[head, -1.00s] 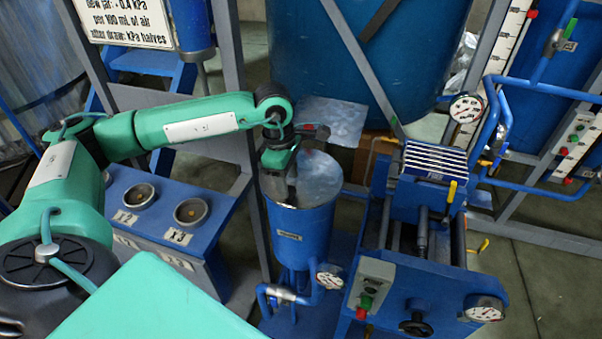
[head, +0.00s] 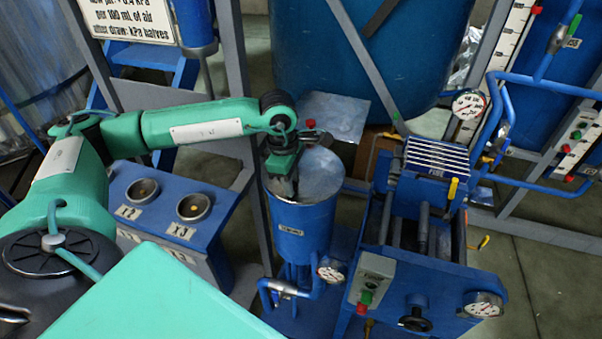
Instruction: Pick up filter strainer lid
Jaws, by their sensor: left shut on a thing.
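I cannot tell whether the lid rests on the cylinder or is slightly raised. My right gripper is not in view.
A flat grey plate (head: 338,115) lies just behind the strainer. A filter press (head: 425,195) stands close on the right, with a gauge (head: 332,271) low between them. A blue bench with round sockets (head: 194,207) stands left. A large blue tank (head: 360,60) stands behind.

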